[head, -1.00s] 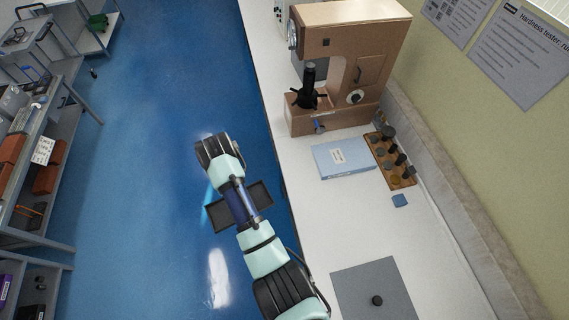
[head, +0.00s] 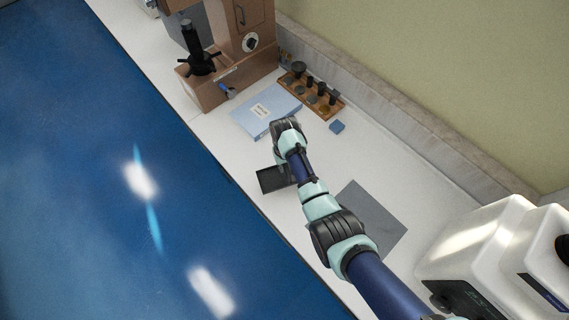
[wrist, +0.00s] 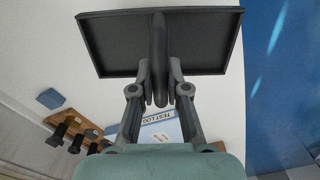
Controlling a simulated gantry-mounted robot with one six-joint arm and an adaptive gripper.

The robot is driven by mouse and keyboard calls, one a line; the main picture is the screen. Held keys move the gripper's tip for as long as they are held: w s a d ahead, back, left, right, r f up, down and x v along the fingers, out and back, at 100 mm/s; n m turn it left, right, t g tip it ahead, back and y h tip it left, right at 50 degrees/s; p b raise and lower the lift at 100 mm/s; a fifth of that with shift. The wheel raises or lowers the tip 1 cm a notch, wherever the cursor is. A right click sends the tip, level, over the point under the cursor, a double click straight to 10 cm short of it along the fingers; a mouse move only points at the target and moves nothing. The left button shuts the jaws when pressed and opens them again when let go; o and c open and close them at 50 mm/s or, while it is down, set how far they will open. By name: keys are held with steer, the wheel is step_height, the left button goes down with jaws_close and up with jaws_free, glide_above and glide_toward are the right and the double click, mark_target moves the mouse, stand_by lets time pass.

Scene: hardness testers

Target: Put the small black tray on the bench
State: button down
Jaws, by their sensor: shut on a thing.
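The small black tray (head: 269,180) is over the white bench (head: 234,152) near its front edge, partly hidden by my arm in the head view. In the wrist view the tray (wrist: 205,42) fills the top, its raised rim and bare floor showing. A dark upright piece runs across its middle. My gripper (wrist: 160,97) is shut on the tray at this middle piece. The fingertips are hidden in the head view. I cannot tell whether the tray touches the bench or hangs just above it.
A pale blue binder (head: 262,112) lies beyond the tray. Behind it are a wooden rack (head: 324,106) of dark pieces, a small blue block (head: 337,127) and a tan hardness tester (head: 218,85). A grey mat (head: 368,215) lies near my arm; a white machine (head: 490,250) stands right.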

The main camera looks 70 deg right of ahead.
mark_target(285, 175)
steer(key=shift+f+b, duration=3.35)
steer(key=shift+b, duration=0.05)
steer(key=shift+f+b, duration=0.4)
steer(key=shift+f, duration=0.2)
steer(key=c, duration=1.1)
jaws_free()
steer(key=shift+r, duration=0.1)
step_height(285, 175, up, 12)
steer(key=shift+f, duration=0.1)
